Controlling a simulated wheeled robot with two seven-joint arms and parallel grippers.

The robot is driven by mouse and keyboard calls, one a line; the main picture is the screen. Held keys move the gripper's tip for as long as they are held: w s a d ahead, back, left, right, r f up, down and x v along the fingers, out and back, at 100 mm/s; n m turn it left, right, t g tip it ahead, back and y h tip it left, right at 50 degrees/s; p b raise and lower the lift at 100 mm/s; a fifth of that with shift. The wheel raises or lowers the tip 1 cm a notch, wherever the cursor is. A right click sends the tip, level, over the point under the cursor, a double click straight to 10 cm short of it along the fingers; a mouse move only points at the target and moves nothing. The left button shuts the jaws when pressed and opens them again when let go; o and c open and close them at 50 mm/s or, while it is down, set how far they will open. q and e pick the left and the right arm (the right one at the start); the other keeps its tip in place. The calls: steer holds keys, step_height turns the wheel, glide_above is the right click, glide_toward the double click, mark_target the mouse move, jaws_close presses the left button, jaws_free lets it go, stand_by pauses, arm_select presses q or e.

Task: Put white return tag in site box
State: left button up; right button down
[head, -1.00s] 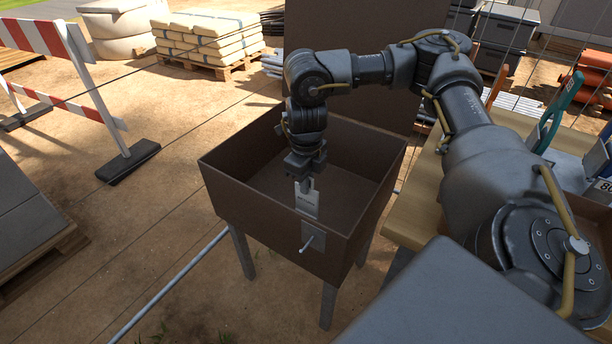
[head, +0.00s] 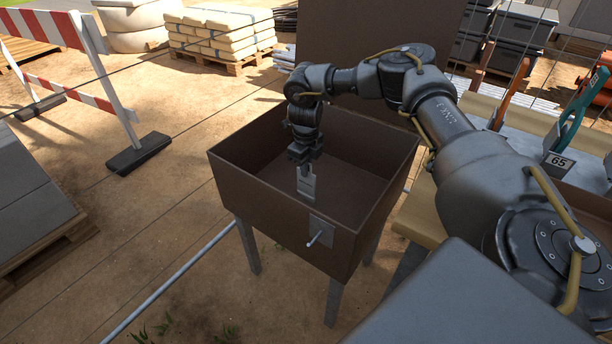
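The site box (head: 270,210) is a brown, open-topped metal box on legs in the middle of the head view, with its lid (head: 372,50) raised behind it. My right gripper (head: 305,173) points down inside the box opening. It appears shut on the white return tag (head: 307,188), a small pale plate that hangs below the fingers inside the walls. The front wall is close in front of the tag. I cannot tell whether the tag touches the box floor. My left gripper is not in view.
A red-white barrier (head: 100,75) and grey blocks on a pallet (head: 30,190) are at left. Open ground lies between.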

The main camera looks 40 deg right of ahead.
mark_target(306, 192)
steer(key=shift+w+d+f, duration=0.1)
steer(key=shift+w+f, duration=0.1)
steer(key=shift+f, duration=0.05)
step_height(306, 192, down, 2)
steer(key=shift+f, duration=0.55)
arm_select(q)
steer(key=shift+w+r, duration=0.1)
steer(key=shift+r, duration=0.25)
arm_select(e)
steer(key=shift+f, duration=0.1)
steer(key=c, duration=1.6)
jaws_free()
